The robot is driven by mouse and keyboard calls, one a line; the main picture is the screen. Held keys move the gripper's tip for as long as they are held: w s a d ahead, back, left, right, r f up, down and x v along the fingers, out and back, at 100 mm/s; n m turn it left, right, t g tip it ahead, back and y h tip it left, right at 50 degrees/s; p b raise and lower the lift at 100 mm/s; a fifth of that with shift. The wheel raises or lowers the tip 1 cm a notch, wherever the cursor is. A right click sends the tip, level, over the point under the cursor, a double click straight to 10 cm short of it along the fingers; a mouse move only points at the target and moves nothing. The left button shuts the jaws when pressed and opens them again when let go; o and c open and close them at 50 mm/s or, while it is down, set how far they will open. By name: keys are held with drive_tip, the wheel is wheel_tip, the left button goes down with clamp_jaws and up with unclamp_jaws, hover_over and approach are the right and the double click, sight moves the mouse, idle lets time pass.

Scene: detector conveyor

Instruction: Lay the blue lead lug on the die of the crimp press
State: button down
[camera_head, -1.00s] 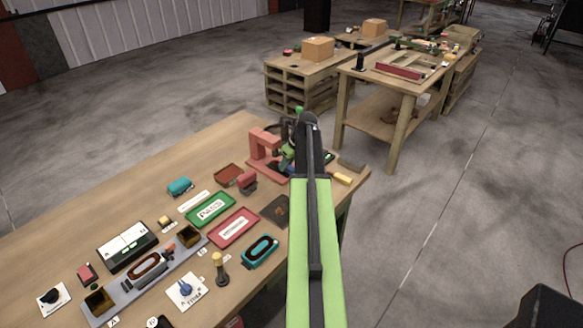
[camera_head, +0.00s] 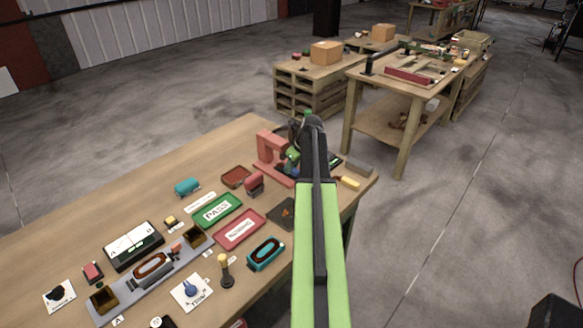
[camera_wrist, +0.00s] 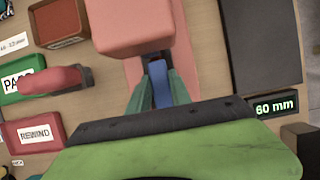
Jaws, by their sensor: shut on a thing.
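The blue lead lug (camera_wrist: 159,84) is between the green fingers of my gripper (camera_wrist: 158,88), which is shut on it, in the wrist view. The salmon-red crimp press (camera_wrist: 130,25) is just beyond the fingertips. The lug's far end is at the front edge of the press head. The die is mostly hidden under that head, and I cannot tell whether the lug touches it. In the head view the press (camera_head: 271,150) stands at the far right of the bench, and my arm hides most of the gripper and the lug.
A dark panel (camera_wrist: 262,40) and a "60 mm" display (camera_wrist: 274,105) are right of the press. A red-handled tool (camera_wrist: 55,80) and a REWIND tray (camera_wrist: 35,133) are on the left. Bare wood (camera_head: 90,190) lies along the bench's far left side.

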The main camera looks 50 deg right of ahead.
drive_tip(key=c, duration=1.1)
unclamp_jaws()
drive_tip(key=p+v, duration=1.6)
drive_tip(key=v, duration=0.1)
drive_tip(key=shift+r, duration=0.3)
